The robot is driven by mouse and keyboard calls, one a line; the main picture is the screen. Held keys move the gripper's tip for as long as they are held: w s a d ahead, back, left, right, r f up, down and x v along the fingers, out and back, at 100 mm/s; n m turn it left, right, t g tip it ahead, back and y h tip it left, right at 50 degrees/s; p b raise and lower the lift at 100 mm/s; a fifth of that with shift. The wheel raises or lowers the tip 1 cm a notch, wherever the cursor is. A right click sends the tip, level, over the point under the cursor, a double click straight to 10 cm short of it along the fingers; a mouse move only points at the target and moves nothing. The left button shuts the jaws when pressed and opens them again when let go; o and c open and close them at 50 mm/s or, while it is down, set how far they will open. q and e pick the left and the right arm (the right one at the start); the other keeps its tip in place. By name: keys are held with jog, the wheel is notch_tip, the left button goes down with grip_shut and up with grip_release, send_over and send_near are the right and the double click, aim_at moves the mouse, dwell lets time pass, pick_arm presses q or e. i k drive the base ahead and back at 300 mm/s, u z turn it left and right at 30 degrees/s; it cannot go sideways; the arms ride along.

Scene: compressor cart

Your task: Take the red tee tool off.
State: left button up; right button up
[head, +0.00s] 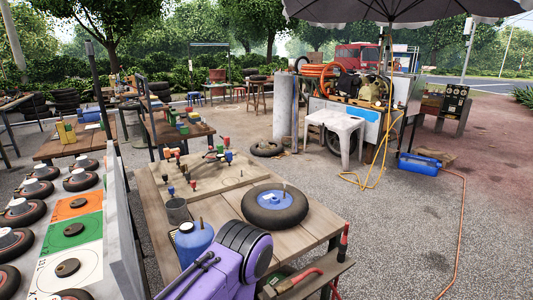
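A pale wooden board (215,182) lies on the near wooden table and carries several small fittings or tools with red, blue and dark parts. Red-topped pieces show at the board's back right (226,140) and near its front left edge (193,183). They are too small for me to tell which one is the red tee tool, or what it is fixed to. Neither my left nor my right gripper can be made out in the head view.
A tyre with a blue hub (275,206) lies on the table's right part. A grey panel stands left. Open paving lies right, crossed by an orange hose (464,215).

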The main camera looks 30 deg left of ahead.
aim_at(177, 155)
jog(key=z, duration=0.6)
jog(key=i, duration=3.7)
jog(key=u, duration=2.75)
jog(key=i, duration=2.75)
jog(key=u, duration=1.85)
